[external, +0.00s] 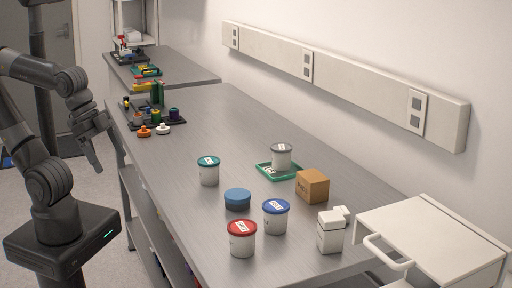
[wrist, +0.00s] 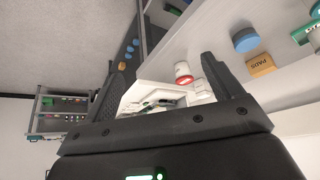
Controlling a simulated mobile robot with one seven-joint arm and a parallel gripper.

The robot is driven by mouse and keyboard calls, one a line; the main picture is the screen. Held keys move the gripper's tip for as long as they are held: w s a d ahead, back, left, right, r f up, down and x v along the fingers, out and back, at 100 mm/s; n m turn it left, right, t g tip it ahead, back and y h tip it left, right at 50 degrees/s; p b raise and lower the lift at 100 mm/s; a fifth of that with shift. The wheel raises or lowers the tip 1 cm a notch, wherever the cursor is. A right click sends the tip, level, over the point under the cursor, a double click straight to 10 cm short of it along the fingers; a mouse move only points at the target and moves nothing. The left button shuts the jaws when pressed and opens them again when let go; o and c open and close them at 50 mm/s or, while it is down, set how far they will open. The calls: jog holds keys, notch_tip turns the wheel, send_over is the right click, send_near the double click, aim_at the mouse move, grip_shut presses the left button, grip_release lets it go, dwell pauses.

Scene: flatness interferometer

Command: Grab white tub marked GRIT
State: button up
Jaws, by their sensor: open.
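Several white tubs with labelled lids stand on the grey bench: a teal-lidded tub (external: 209,176), a red-lidded tub (external: 242,243), a blue-lidded tub (external: 275,221) and a grey-lidded tub (external: 281,159). The grey-lidded one stands on a green tray (external: 265,173). The lettering is too small to read, so I cannot tell which says GRIT. My gripper (external: 96,152) is open and empty, left of the bench and well away from the tubs. In the wrist view its fingers (wrist: 164,62) are spread, with a red-lidded tub (wrist: 183,68) in the distance between them.
Near the tubs are a blue round container (external: 237,199), a brown box marked PADS (wrist: 261,64) and a white square bottle (external: 329,234). A white trolley (external: 440,236) stands at the right end. Coloured parts in a dark tray (external: 175,121) lie farther back.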

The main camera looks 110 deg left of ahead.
jog(key=w+r+m+g, duration=0.1)
jog(key=w+r+g, duration=0.15)
jog(key=w, duration=0.65)
jog(key=m+g, duration=0.3)
send_over(244, 222)
notch_tip(244, 222, down, 8)
jog(key=shift+f, duration=0.25)
jog(key=shift+w+f, duration=0.2)
jog(key=shift+f, duration=0.05)
notch_tip(244, 222, down, 5)
jog(key=shift+f, duration=0.15)
jog(key=f, duration=0.5)
jog(key=shift+s+f, duration=0.25)
jog(key=shift+f, duration=0.05)
